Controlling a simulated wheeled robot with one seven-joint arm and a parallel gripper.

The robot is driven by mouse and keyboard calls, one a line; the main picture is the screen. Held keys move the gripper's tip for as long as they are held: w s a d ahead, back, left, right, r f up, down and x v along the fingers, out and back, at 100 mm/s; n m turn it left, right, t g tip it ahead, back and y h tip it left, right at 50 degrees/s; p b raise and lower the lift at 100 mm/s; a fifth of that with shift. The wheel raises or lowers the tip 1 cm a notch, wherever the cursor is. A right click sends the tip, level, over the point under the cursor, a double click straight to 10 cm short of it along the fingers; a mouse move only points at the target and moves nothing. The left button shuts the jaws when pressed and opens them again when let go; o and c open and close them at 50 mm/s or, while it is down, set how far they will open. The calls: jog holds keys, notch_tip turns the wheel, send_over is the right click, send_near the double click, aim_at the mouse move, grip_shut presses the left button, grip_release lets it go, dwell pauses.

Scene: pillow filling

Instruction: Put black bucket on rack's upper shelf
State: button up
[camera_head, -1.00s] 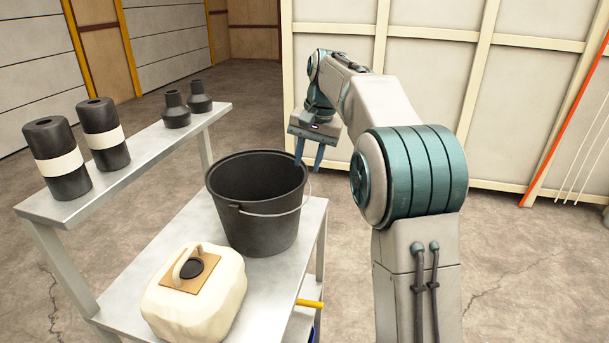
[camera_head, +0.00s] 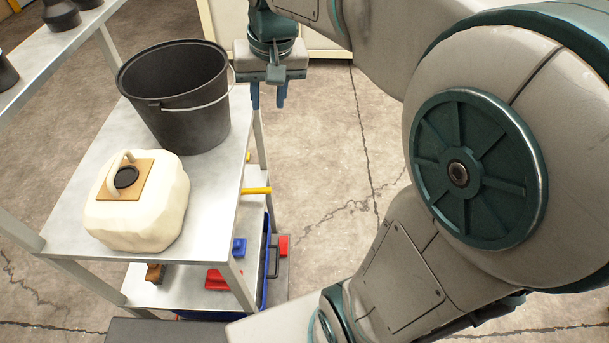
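The black bucket (camera_head: 190,120) stands upright on the middle shelf (camera_head: 213,178) of the metal rack. Its thin wire handle (camera_head: 208,104) hangs down on the side toward my arm. The rack's upper shelf (camera_head: 50,48) shows at the top left, partly cut off. My gripper (camera_head: 269,98) points down just right of the bucket's rim, past the shelf's edge. Its two blue fingers show a small gap between them and hold nothing visible. I cannot tell if it touches the bucket.
A cream canister (camera_head: 150,217) stands on the same shelf in front of the bucket. Dark containers (camera_head: 60,14) stand on the upper shelf. Lower down are a yellow handle (camera_head: 256,190), a blue crate (camera_head: 265,262) and small red and blue items. Open concrete floor lies right of the rack.

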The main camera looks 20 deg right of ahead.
jog(key=s+f+n, duration=0.1)
jog(key=s+f, duration=0.3)
jog(key=s, duration=0.2)
jog(key=s+d+f+n+t, duration=0.1)
jog(key=s+f, duration=0.4)
jog(key=s, duration=0.2)
jog(key=shift+s+d+h, duration=0.2)
jog(key=shift+d+h, duration=0.1)
jog(key=shift+h, duration=0.1)
jog(key=shift+s, duration=0.1)
